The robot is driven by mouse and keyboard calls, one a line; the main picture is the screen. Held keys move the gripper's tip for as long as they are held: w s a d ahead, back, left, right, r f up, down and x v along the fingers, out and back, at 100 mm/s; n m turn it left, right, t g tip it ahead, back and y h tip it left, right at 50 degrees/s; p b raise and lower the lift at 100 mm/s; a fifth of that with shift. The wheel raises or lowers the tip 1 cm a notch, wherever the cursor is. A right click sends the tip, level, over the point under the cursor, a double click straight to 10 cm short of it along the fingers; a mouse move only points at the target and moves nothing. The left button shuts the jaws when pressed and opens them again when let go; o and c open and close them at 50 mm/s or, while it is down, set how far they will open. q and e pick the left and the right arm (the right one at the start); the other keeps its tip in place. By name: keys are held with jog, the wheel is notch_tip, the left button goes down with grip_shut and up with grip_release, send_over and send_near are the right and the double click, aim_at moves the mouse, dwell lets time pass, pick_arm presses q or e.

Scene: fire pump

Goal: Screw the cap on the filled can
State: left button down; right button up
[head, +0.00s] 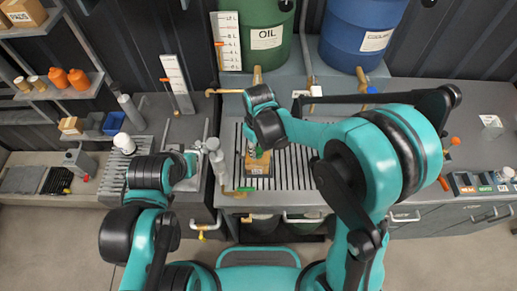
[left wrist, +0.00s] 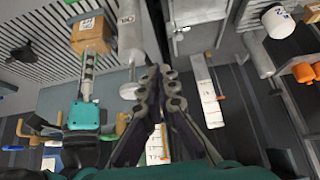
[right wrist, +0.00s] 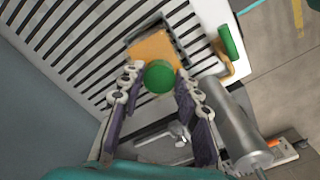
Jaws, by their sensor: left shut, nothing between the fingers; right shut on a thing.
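The can (head: 251,165) is a tan box-like body on the slatted bench grate. It also shows below my right gripper in the right wrist view (right wrist: 152,48) and near the top of the left wrist view (left wrist: 92,34). The round green cap (right wrist: 158,76) is between the fingertips of my right gripper (right wrist: 158,73), which is shut on it, over the can's near end. I cannot tell whether cap and neck touch. My left gripper (left wrist: 160,78) is shut and empty, left of the can in the head view (head: 190,160).
A grey cylinder (right wrist: 228,118) and a green-handled valve (right wrist: 230,43) are close to the can. A green oil drum (head: 266,38) and a blue drum (head: 362,38) stand behind. Shelves with orange bottles (head: 78,79) are at left. The grate right of the can is clear.

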jog(key=shift+m, duration=1.1)
jog(key=o, duration=1.2)
jog(key=shift+c, duration=0.2)
jog(key=shift+o, duration=0.2)
jog(key=o, duration=0.4)
jog(key=shift+c, duration=0.2)
jog(key=shift+r, duration=0.2)
jog(key=shift+r+p, duration=0.8)
jog(key=shift+r, duration=0.5)
jog(key=shift+r, duration=0.15)
